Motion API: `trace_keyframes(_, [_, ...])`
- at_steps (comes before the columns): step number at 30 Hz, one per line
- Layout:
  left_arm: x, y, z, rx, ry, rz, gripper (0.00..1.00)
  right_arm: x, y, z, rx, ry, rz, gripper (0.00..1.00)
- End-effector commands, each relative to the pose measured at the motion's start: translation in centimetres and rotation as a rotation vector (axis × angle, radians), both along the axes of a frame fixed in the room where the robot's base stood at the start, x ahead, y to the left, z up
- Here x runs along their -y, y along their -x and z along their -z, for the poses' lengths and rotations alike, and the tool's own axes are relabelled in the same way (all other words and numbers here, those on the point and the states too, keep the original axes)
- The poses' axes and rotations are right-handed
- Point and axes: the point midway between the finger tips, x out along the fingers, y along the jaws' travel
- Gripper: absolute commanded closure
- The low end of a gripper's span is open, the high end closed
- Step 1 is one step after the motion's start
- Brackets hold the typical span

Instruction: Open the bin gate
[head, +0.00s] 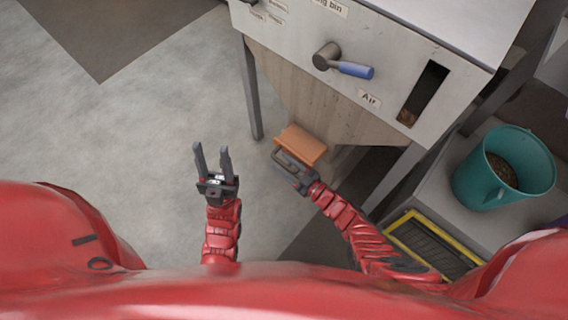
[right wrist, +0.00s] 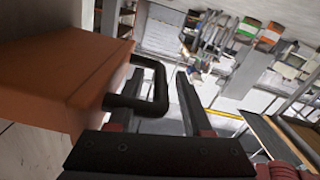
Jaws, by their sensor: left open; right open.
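The bin gate (head: 302,142) is an orange block at the lower end of the wooden hopper, under the machine. In the right wrist view the gate (right wrist: 65,75) fills the left side, with a dark U-shaped handle (right wrist: 158,78) sticking out from its face. My right gripper (head: 283,160) is open at the handle, close in front of the gate. I cannot tell whether the handle lies fully between its fingers or touches them. My left gripper (head: 211,152) is open and empty over the floor, left of the gate and apart from it.
The grey machine panel (head: 400,60) above carries a lever with a blue grip (head: 355,70) and a dark slot. A metal leg (head: 249,90) stands left of the hopper. A teal bucket (head: 470,175) of pellets stands at right, near a yellow-edged black platform (head: 432,245). Floor at left is clear.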

Motion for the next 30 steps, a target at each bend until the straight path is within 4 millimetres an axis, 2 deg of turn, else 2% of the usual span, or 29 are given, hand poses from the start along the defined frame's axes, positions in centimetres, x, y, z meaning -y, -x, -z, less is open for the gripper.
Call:
trace_keyframes(5, [0.0,0.0,-0.2,0.0,0.0,0.0,0.54,0.4,0.3,0.0,-0.001,0.0,0.0,0.5])
trace_keyframes(8, [0.0,0.0,-0.7,0.0,0.0,0.0,0.54,1.5,1.1,-0.1,-0.002,0.002,0.002,0.5])
trace_keyframes(21, [0.0,0.0,-2.5,0.0,0.0,0.0,0.54,10.5,7.6,0.1,-0.004,0.003,0.002,0.5])
trace_keyframes(25, [0.0,0.0,-2.5,0.0,0.0,0.0,0.54,12.5,9.0,0.1,-0.002,0.003,0.002,0.5])
trace_keyframes(30, [0.0,0.0,-2.5,0.0,0.0,0.0,0.54,13.8,10.0,0.0,0.001,-0.001,0.0,0.5])
